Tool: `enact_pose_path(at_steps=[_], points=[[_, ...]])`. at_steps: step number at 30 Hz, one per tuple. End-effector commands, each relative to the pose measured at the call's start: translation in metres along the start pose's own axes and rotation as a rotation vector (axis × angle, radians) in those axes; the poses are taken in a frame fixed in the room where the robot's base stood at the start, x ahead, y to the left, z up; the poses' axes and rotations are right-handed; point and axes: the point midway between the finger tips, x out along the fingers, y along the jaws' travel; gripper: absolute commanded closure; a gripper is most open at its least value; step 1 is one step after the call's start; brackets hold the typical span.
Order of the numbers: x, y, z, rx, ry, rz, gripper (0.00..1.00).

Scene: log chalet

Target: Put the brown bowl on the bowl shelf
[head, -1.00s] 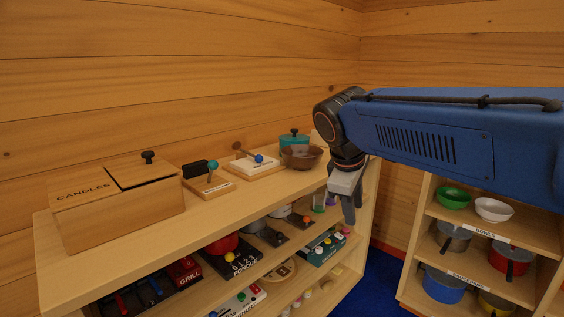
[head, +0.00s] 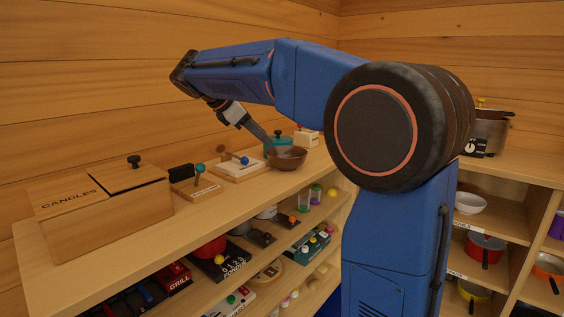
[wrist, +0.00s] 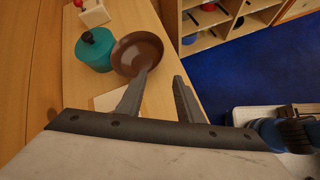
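The brown bowl (head: 287,158) stands upright on the top of the long wooden shelf unit, beside a teal pot. It also shows in the wrist view (wrist: 138,56), just beyond my left-hand fingertip. My gripper (head: 266,141) is over the shelf top, close to the bowl's left side in the head view. In the wrist view the gripper's (wrist: 160,75) two fingers are apart with nothing held between them. I cannot tell whether a finger touches the rim. The bowl shelf, with a white bowl (head: 469,203), is at the right, partly hidden by my arm.
The teal pot (head: 279,146) is very close to the bowl. Pans (head: 485,248) sit below the bowl shelf. The log wall stands behind.

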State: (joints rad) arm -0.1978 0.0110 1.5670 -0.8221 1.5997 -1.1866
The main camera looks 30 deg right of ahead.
Motion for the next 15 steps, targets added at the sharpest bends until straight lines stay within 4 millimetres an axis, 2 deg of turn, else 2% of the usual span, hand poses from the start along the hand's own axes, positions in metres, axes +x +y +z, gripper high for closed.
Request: enact_pose_path(at_steps=[3, 15], points=[[0.022, -0.001, 0.001, 0.001, 0.0, -0.003, 0.67], [0.09, -0.001, 0.0, 0.002, 0.001, -0.003, 0.67]])
